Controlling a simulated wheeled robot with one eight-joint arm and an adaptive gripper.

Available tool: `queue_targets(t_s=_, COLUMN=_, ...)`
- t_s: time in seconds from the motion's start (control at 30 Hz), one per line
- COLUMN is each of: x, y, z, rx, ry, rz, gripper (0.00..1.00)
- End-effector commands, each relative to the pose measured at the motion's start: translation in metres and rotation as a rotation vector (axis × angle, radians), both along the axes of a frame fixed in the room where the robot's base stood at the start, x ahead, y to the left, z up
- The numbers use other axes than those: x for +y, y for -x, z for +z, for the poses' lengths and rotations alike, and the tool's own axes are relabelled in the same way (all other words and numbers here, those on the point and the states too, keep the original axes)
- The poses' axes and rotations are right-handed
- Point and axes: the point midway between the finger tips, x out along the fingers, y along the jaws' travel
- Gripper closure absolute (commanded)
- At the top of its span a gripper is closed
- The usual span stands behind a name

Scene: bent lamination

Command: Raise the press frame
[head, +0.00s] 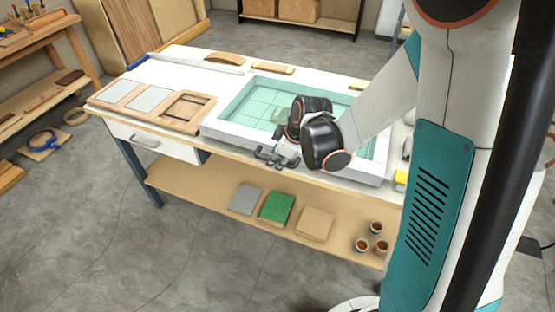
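The press frame (218,124) looks like the wide white rectangular frame with pale green panels inside, lying on the white-topped workbench (165,72). My gripper (275,160) is at the middle of its front edge, pointing down and toward the bench front. The dark fingers look spread apart, and nothing is clearly held between them. I cannot tell whether they touch the frame. My wrist and forearm hide part of the frame's middle and right side.
A wooden tray with pale panels (135,103) lies left of the frame. Wooden blocks (272,69) lie behind it. The lower shelf (185,185) holds a green sheet (276,207), other flat sheets and small cups (376,227). Open floor lies in front.

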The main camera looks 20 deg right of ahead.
Motion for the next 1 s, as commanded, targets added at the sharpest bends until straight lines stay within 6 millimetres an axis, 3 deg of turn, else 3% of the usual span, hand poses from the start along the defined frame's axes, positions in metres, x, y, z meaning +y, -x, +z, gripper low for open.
queue_targets(t_s=0.3, x=0.001, y=-0.001, z=-0.002, rx=0.000, ry=0.000, rz=0.000, gripper=0.67)
queue_targets(t_s=0.33, x=0.001, y=-0.001, z=-0.002, rx=0.000, ry=0.000, rz=0.000, gripper=0.69)
queue_targets(t_s=0.47, x=0.000, y=-0.001, z=-0.002, rx=0.000, ry=0.000, rz=0.000, gripper=0.99)
queue_targets(t_s=0.5, x=0.000, y=-0.001, z=-0.002, rx=0.000, ry=0.000, rz=0.000, gripper=1.00)
queue_targets(t_s=0.77, x=0.000, y=-0.001, z=0.000, rx=0.003, ry=-0.003, rz=0.000, gripper=1.00)
queue_targets(t_s=1.0, x=-0.003, y=-0.005, z=0.029, rx=0.044, ry=-0.036, rz=-0.002, gripper=1.00)
